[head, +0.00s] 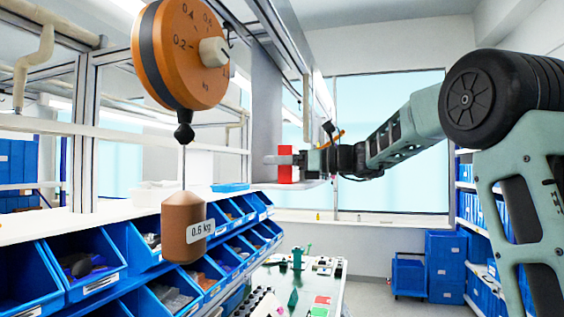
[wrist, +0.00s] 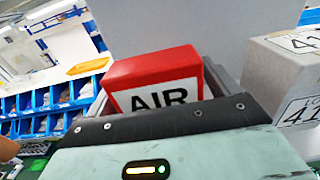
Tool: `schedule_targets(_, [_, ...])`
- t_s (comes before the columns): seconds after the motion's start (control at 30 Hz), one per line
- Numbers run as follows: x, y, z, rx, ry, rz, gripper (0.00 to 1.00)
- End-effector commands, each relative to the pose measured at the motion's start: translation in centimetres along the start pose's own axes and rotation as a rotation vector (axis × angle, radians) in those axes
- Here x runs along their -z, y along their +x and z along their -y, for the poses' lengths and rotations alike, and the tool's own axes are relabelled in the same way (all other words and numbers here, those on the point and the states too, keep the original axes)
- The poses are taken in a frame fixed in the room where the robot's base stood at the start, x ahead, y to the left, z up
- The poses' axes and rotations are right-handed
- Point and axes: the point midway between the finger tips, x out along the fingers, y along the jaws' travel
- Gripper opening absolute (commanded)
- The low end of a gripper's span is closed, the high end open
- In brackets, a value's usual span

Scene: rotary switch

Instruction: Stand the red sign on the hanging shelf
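The red sign (wrist: 150,69) is a small block with a white face reading "AIR". It stands between the grey fingers of my gripper (wrist: 158,85) in the wrist view, and both fingers lie close against its sides. In the head view the red sign (head: 286,151) shows above and below a grey finger of my gripper (head: 283,160). The sign's lower end is at about the height of the hanging shelf (head: 305,184); whether it touches the shelf is unclear. My gripper looks shut on the sign.
A grey box (wrist: 285,75) with a "41" label stands right of the sign in the wrist view. An orange dial scale (head: 172,60) with a brown weight (head: 183,228) hangs at the left, apart from my arm. Blue bins (head: 85,262) line the bench below.

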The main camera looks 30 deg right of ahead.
Motion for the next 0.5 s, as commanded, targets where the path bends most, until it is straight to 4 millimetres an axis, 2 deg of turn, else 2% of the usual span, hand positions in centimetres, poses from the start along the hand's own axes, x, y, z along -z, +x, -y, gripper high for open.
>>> schedule_targets(0.33, [-0.4, 0.0, 0.0, 0.000, 0.000, 0.000, 0.89])
schedule_targets(0.5, [0.2, -2.3, 0.1, 0.004, -0.003, 0.000, 0.89])
